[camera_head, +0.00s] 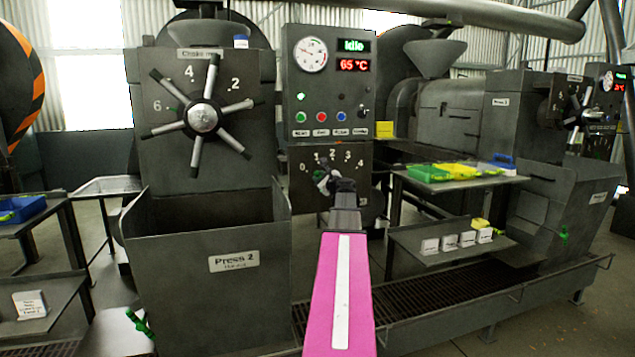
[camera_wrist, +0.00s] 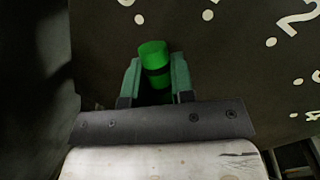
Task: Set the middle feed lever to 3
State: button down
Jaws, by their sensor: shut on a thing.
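The feed lever of Press 2 is on a dark panel with a scale from 0 to 4, below the control box. Its green knob (camera_head: 321,180) shows beside my gripper (camera_head: 325,186), on the low-number side under the 1. In the wrist view my gripper (camera_wrist: 155,80) has its two green-grey fingers closed around the green knob (camera_wrist: 153,52). The gripper hides most of the lever arm and its pivot, so I cannot tell the exact setting.
The spoked choke wheel (camera_head: 202,118) is to the left, above the Press 2 hopper box (camera_head: 205,270). The control box (camera_head: 327,85) reads Idle and 65 °C. A shelf (camera_head: 450,183) with green and yellow trays stands to the right.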

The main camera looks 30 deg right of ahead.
jog(key=shift+d+r+m, duration=0.25)
jog(key=shift+d+m, duration=0.15)
jog(key=shift+d, duration=0.05)
jog(key=d+m, duration=0.2)
jog(key=s+d+r+m+t+h, duration=0.1)
jog(key=d+m, duration=0.1)
jog(key=m, duration=0.1)
jog(key=d+m, duration=0.2)
jog(key=m, duration=0.1)
jog(key=shift+s+d+r+t+h, duration=0.3)
jog(key=shift+s+d+r+t, duration=0.05)
jog(key=shift+d+t, duration=0.05)
jog(key=shift+s+d+f+m+h, duration=0.15)
jog(key=shift+d+m+h, duration=0.1)
jog(key=shift+d+m, duration=0.4)
jog(key=shift+s+d+f+m+h, duration=0.15)
jog(key=shift+d+m+h, duration=0.25)
jog(key=shift+m, duration=0.4)
jog(key=shift+s+d+f+m+h, duration=0.1)
jog(key=shift+s+d+m+h, duration=0.05)
jog(key=shift+d+m, duration=0.55)
jog(key=c, duration=1)
grip_release()
jog(key=shift+o, duration=0.2)
jog(key=shift+s, duration=0.15)
jog(key=v, duration=1)
jog(key=shift+s+f, duration=0.25)
